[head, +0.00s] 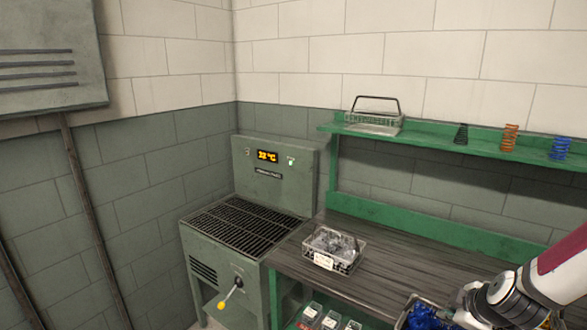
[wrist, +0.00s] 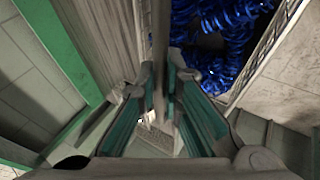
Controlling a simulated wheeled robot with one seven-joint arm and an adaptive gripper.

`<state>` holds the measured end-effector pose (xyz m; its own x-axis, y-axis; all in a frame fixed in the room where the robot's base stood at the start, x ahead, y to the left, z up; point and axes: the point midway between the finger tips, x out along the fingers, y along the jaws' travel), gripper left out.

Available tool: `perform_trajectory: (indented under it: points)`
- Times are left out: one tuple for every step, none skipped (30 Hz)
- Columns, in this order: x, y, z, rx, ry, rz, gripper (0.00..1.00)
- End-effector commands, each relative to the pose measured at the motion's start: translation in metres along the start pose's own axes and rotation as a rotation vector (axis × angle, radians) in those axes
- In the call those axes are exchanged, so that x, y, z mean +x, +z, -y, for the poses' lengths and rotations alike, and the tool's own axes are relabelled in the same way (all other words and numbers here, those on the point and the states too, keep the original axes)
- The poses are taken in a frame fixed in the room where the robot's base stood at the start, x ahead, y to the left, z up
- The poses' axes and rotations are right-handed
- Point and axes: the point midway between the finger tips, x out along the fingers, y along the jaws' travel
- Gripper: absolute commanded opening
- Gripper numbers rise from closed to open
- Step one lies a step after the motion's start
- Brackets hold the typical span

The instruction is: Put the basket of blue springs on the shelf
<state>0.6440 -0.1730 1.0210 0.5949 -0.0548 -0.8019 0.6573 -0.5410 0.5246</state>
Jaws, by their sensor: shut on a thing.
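The basket of blue springs (head: 425,317) is at the bottom edge of the head view, partly cut off. Its shiny blue springs (wrist: 215,38) fill the top right of the wrist view inside a wire wall. My gripper (wrist: 165,95) is shut on the basket's thin upright handle bar, which runs between its two teal pads. In the head view, my arm's end stands right beside the basket. The green shelf (head: 430,137) runs along the wall above the workbench. An empty wire basket (head: 374,124) with a raised handle stands on its left end.
A basket of grey parts (head: 333,250) stands on the dark workbench (head: 400,268). A dark spring (head: 461,134), an orange spring (head: 510,138) and a blue spring (head: 560,148) stand on the shelf. A machine with a grate (head: 243,232) is left of the bench.

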Motion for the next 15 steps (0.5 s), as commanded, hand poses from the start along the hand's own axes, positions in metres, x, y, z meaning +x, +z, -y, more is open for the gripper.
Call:
perform_trajectory:
  points:
    - [0.002, -0.005, -0.004, 0.007, 0.008, 0.006, 0.00]
    - [0.004, -0.007, -0.006, 0.016, 0.011, 0.012, 0.00]
    - [0.006, -0.009, -0.009, 0.029, 0.016, 0.021, 0.00]
    - [0.008, -0.012, -0.012, 0.041, 0.021, 0.028, 0.00]
    - [0.011, -0.015, -0.014, 0.053, 0.025, 0.036, 0.00]
    - [0.014, -0.019, -0.018, 0.072, 0.031, 0.048, 0.00]
    - [0.016, -0.022, -0.021, 0.087, 0.037, 0.058, 0.00]
    - [0.019, -0.025, -0.023, 0.104, 0.043, 0.068, 0.00]
    - [0.022, -0.029, -0.027, 0.125, 0.051, 0.082, 0.00]
    - [0.025, -0.032, -0.030, 0.141, 0.057, 0.093, 0.00]
    - [0.027, -0.035, -0.032, 0.159, 0.063, 0.104, 0.00]
    - [0.030, -0.038, -0.035, 0.180, 0.071, 0.118, 0.00]
    - [0.032, -0.041, -0.036, 0.196, 0.075, 0.128, 0.00]
    - [0.034, -0.044, -0.038, 0.211, 0.081, 0.138, 0.00]
    - [0.036, -0.048, -0.040, 0.233, 0.089, 0.152, 0.00]
